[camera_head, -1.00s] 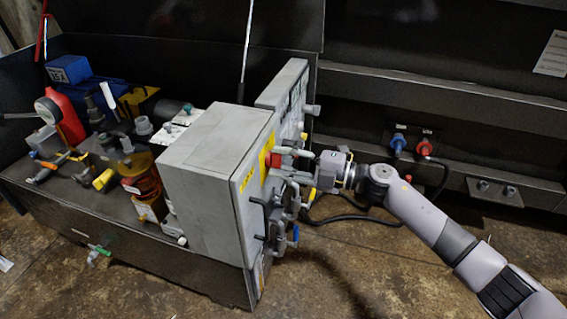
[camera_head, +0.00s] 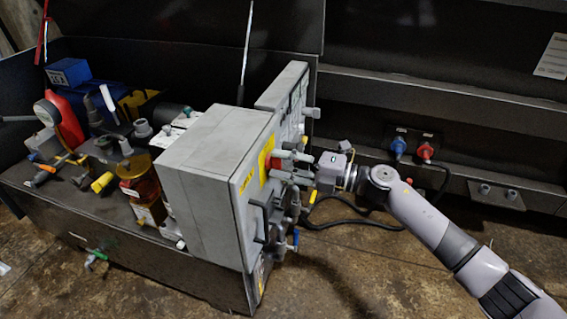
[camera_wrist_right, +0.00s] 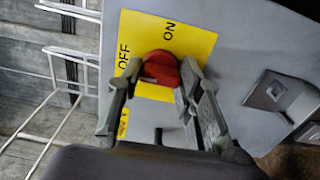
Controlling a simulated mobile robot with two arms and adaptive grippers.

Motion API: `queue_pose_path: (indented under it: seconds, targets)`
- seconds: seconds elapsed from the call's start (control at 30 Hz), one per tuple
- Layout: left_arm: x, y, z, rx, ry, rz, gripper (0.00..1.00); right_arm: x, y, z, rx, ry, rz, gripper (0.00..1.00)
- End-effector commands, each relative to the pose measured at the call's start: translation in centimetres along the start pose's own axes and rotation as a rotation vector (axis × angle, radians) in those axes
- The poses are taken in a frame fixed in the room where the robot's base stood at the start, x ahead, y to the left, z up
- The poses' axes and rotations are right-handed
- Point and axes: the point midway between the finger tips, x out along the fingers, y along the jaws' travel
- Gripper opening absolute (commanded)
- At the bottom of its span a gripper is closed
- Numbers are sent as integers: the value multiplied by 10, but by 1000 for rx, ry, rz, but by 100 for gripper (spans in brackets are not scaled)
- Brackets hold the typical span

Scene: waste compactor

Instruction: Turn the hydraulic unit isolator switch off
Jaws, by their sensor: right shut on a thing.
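The isolator switch is a red rotary knob (camera_wrist_right: 160,68) on a yellow plate (camera_wrist_right: 200,45) marked OFF and ON, on the side of a grey cabinet (camera_head: 215,150). My right gripper (camera_wrist_right: 157,82) is shut on the red knob, one finger on each side, in the right wrist view. In the head view my right gripper (camera_head: 290,166) reaches the cabinet's right face from the right, and its fingers hide most of the knob. The knob's exact pointing direction is hard to tell. My left gripper is out of view.
Several handles and fittings stick out of the cabinet face below my right gripper, including a blue-tipped one (camera_head: 295,236). Blue (camera_head: 399,146) and red (camera_head: 425,152) connectors sit on the dark wall behind.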

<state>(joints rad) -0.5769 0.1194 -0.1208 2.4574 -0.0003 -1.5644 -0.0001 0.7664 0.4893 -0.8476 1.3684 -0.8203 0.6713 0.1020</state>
Motion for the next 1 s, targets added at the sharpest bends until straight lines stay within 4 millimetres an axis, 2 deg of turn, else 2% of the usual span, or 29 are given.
queue_pose_path:
  seconds: [0.03,0.07,0.33,0.63,0.73,0.87,1.0]
  targets:
    - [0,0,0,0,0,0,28,0,-1,0,-3,1,-3,5]
    - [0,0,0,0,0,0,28,0,-1,0,-3,1,-3,34]
    - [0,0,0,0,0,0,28,0,-1,0,-1,0,-2,52]
    - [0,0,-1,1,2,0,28,-1,0,0,0,0,-1,53]
    - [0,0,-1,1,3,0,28,-7,-1,1,0,-2,-2,53]
    - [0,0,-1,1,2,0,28,-26,-2,1,1,-3,-3,53]
    - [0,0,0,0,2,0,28,-57,-2,1,0,-4,-4,53]
